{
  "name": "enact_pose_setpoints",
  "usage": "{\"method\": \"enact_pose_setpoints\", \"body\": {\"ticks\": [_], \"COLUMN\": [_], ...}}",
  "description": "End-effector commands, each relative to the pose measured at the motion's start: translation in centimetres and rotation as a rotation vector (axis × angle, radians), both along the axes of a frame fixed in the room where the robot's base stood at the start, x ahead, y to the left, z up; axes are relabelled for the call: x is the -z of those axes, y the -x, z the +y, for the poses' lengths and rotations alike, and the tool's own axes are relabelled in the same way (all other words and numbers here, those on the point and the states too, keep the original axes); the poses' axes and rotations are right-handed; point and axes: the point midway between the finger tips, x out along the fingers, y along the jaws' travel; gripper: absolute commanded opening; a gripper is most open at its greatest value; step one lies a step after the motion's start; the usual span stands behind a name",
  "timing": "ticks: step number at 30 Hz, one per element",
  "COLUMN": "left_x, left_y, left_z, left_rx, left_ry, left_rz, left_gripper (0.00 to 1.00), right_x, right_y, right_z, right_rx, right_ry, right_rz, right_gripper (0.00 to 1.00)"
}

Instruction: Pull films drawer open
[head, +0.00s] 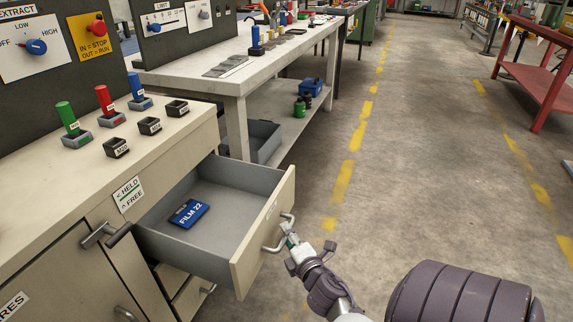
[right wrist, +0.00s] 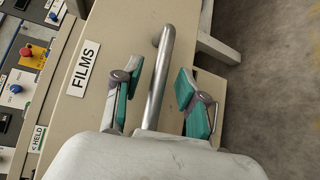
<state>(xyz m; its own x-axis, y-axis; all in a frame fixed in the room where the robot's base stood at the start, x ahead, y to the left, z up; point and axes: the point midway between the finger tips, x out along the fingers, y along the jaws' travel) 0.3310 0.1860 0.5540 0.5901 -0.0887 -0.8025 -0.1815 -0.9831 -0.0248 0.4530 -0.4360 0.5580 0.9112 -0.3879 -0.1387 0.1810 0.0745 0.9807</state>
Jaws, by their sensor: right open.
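The films drawer (head: 262,240) stands pulled out from the beige cabinet. Its grey inside shows, with a blue packet marked FILM 22 (head: 187,213) lying in it. The drawer front with its FILMS label (right wrist: 86,68) fills much of the right wrist view. My right gripper (head: 290,240) is at the drawer's metal handle (head: 277,237). In the right wrist view the handle bar (right wrist: 160,80) runs between the two open, teal-padded fingers, with gaps on both sides. My left gripper is not in view.
A lever handle (head: 106,235) sits on the cabinet front beside a HELD/FREE label (head: 128,194). Green, red and blue pegs stand in sockets on the cabinet top. A workbench (head: 240,77) stands behind.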

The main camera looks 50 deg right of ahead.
Motion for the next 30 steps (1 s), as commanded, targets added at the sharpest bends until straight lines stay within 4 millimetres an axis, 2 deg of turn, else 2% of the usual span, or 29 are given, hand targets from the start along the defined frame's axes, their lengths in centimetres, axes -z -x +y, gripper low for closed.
{"method": "enact_pose_setpoints", "body": {"ticks": [9, 15, 20, 30], "left_x": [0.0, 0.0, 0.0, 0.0], "left_y": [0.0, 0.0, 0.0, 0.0], "left_z": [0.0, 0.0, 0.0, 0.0], "left_rx": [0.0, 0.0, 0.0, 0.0], "left_ry": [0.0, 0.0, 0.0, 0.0], "left_rz": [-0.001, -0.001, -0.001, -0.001], "left_gripper": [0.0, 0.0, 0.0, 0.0], "right_x": [-0.8, -1.3, -1.4, -1.4], "right_y": [6.3, 8.9, 9.6, 9.6], "right_z": [2.6, 3.8, 4.0, 4.1], "right_rx": [0.003, 0.002, 0.001, 0.001], "right_ry": [-0.004, -0.003, -0.001, 0.0], "right_rz": [0.002, 0.002, 0.0, 0.001], "right_gripper": [0.41, 0.41, 0.41, 0.41]}}
